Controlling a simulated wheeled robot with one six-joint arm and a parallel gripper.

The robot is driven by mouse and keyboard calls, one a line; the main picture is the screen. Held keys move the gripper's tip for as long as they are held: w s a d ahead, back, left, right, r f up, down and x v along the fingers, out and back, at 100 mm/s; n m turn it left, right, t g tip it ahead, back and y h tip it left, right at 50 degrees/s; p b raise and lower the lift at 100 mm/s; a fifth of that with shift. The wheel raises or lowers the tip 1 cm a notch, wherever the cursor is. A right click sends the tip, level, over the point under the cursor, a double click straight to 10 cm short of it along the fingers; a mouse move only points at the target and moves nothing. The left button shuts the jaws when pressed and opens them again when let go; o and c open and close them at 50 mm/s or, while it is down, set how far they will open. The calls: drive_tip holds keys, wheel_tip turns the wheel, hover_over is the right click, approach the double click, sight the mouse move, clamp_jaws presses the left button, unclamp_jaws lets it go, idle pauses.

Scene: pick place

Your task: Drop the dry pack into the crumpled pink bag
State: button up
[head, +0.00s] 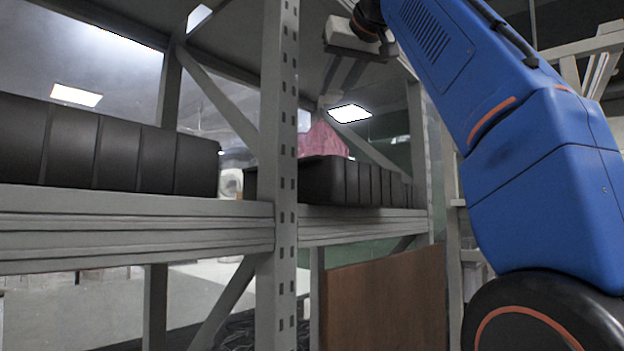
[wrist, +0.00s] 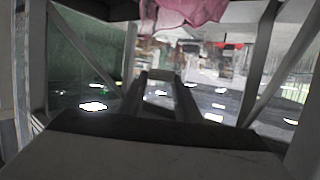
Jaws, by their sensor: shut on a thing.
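The crumpled pink bag (head: 322,142) sticks up out of a black bin on the shelf, right of the steel post. Its lower part is hidden by the bin wall. In the wrist view the bag (wrist: 190,10) shows at the top edge. My gripper (head: 333,92) hangs above the bag with its fingers pointing down.
The black bin (head: 345,182) stands on the shelf beam (head: 360,222). Another black bin (head: 110,150) stands to the left. The perforated post (head: 278,190) rises between them, and diagonal braces and an upper shelf surround the space.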

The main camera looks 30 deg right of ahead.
drive_tip(key=shift+w+f, duration=0.2)
hover_over(336, 137)
drive_tip(key=shift+w+d+f, duration=0.1)
drive_tip(key=shift+w+f, duration=0.05)
drive_tip(key=shift+f, duration=2.6)
drive_tip(key=o, duration=1.2)
